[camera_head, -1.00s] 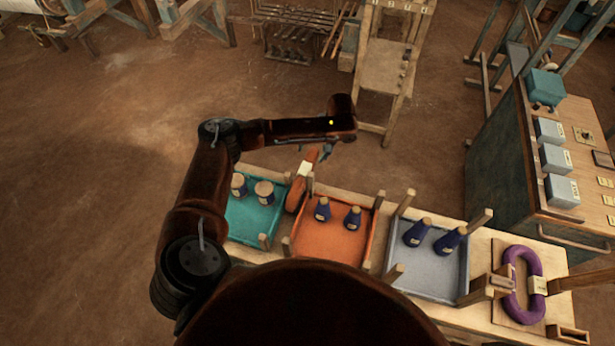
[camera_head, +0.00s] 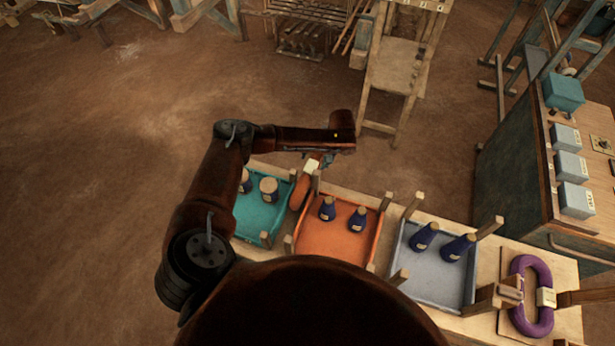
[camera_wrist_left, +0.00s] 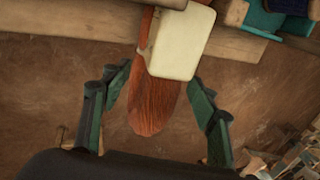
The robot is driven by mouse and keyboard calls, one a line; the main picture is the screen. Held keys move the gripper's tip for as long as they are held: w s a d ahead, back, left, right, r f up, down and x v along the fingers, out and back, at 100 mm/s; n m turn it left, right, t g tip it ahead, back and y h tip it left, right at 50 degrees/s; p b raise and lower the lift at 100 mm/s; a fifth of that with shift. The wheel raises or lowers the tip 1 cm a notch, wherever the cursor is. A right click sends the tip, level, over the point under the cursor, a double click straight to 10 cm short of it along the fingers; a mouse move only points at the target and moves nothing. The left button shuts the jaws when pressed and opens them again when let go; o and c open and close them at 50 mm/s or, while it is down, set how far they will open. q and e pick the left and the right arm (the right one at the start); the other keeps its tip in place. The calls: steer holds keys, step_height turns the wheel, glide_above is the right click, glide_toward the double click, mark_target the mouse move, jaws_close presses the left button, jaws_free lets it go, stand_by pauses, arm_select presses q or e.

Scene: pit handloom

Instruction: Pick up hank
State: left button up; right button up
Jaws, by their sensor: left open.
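An orange-brown hank (camera_head: 302,190) with a cream label (camera_head: 312,166) lies between the teal and orange trays, its far end reaching past the bench edge. My left gripper (camera_head: 318,158) is at that far end, close to the label and partly covering it. In the left wrist view, the hank's rounded end (camera_wrist_left: 155,105) and the label (camera_wrist_left: 180,42) show between the two spread fingers of my open left gripper (camera_wrist_left: 157,75). Neither finger visibly touches the hank. A purple hank (camera_head: 517,292) with a pale label lies on a board at the right. My right gripper is not in view.
A cabinet (camera_head: 500,165) stands at the right and a wooden chair-like stand (camera_head: 395,75) behind. The floor at left is clear.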

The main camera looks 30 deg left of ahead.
arm_select(q)
steer(key=shift+c, duration=0.5)
jaws_close()
